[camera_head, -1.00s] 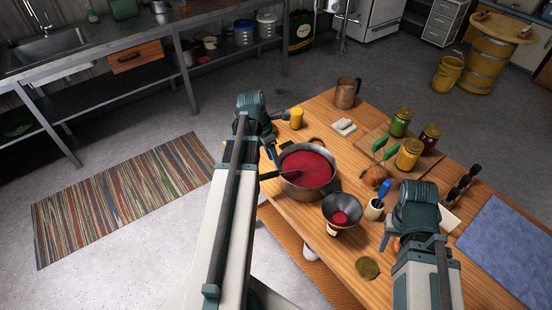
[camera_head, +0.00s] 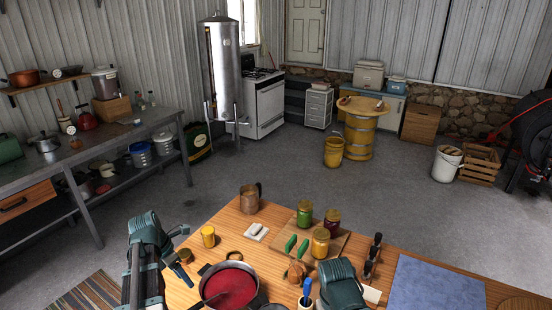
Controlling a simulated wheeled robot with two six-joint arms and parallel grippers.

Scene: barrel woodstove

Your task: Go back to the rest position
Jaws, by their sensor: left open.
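My left gripper (camera_head: 184,256) is open and empty at the left edge of the wooden table (camera_head: 225,222), left of the yellow cup (camera_head: 208,237). A pot (camera_head: 232,285) of red liquid with a spoon in it stands at the table's front, right of that gripper and apart from it.
Jars (camera_head: 304,214), a board and a copper mug (camera_head: 250,198) stand on the table. A blue mat (camera_head: 438,284) lies at right. A steel bench (camera_head: 150,125) runs along the left wall. A yellow bucket (camera_head: 333,152) and barrel (camera_head: 360,135) stand beyond. The floor between is clear.

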